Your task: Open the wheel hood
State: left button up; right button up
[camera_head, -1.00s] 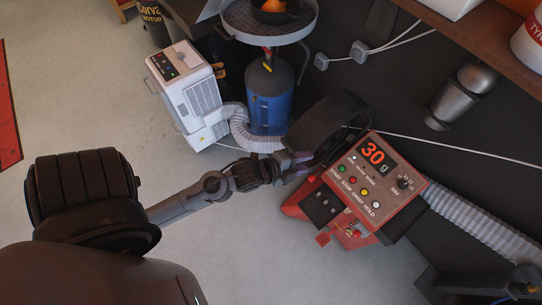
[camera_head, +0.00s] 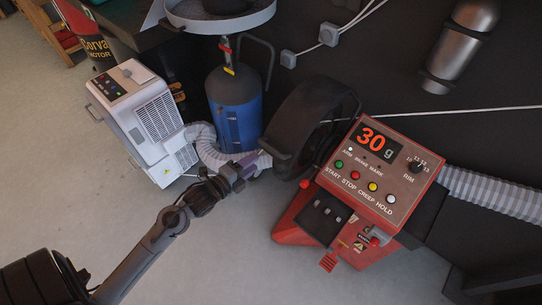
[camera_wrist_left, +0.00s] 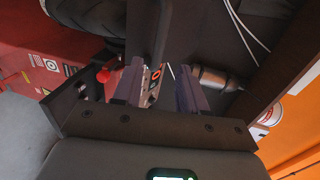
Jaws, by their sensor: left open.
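The wheel hood (camera_head: 305,115) is a dark rounded cover on the left side of the red wheel balancer (camera_head: 340,215). It stands beside the tilted control panel, which reads 30 g. My left gripper (camera_head: 262,163) is open at the hood's lower left edge, next to a dark handle-like part there. I cannot tell whether it touches it. In the left wrist view the two fingers (camera_wrist_left: 158,85) are apart, with a dark bar (camera_wrist_left: 147,30) just beyond and the balancer's panel showing through the gap. My right gripper is not in view.
A blue gas cylinder (camera_head: 234,105) stands behind the gripper. A white machine (camera_head: 142,120) with a grey corrugated hose (camera_head: 208,150) is to its left. Another hose (camera_head: 490,195) runs right of the balancer. The floor at front centre is clear.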

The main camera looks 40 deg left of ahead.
aim_at(272, 148)
pick_arm(q)
jog(key=b+x, duration=0.1)
jog(key=x, duration=0.9)
jog(key=shift+w+f+b, duration=0.1)
jog(key=shift+w+b, duration=0.2)
jog(key=shift+b, duration=0.1)
grip_shut()
